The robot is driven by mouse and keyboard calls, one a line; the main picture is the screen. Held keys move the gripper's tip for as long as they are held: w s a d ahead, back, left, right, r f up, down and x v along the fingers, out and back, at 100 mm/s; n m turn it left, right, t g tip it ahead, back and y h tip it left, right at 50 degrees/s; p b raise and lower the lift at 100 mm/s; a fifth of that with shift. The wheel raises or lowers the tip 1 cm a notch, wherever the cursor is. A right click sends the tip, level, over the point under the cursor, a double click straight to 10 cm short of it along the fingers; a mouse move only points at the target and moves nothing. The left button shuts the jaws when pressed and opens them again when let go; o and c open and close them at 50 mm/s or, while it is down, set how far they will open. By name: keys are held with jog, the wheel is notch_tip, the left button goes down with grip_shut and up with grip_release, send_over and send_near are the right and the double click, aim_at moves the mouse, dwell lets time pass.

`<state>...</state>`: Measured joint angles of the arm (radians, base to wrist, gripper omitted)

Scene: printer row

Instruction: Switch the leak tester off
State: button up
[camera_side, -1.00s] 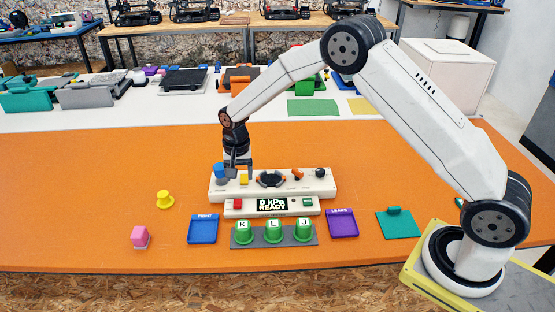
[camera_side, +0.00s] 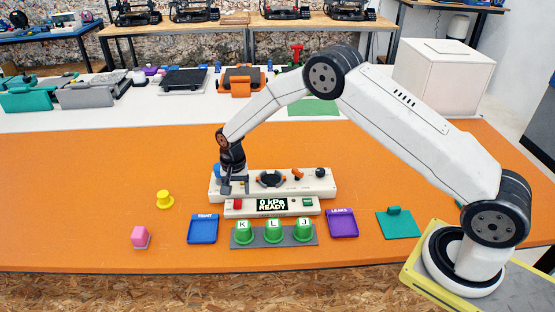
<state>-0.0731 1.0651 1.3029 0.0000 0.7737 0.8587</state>
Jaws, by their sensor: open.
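The leak tester (camera_side: 325,186) is a white box in the middle of the orange mat. Its lit display (camera_side: 271,204) reads "0 kPa READY". A red part (camera_side: 238,204) sits left of the display and a green part (camera_side: 308,202) right of it. On top are a dark round fixture (camera_side: 270,179), an orange part (camera_side: 297,174) and a black knob (camera_side: 320,172). My gripper (camera_side: 233,189) is open, pointing down at the tester's left top end. It partly hides a blue part (camera_side: 217,170) there. I cannot tell whether its fingers touch anything.
Green cups (camera_side: 273,232) marked K, L and J stand on a grey plate in front. A blue tray (camera_side: 203,229) and a purple tray (camera_side: 343,223) flank them. The far left mat is clear.

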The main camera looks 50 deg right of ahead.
aim_at(238, 200)
jog(key=shift+f, duration=1.6)
grip_shut()
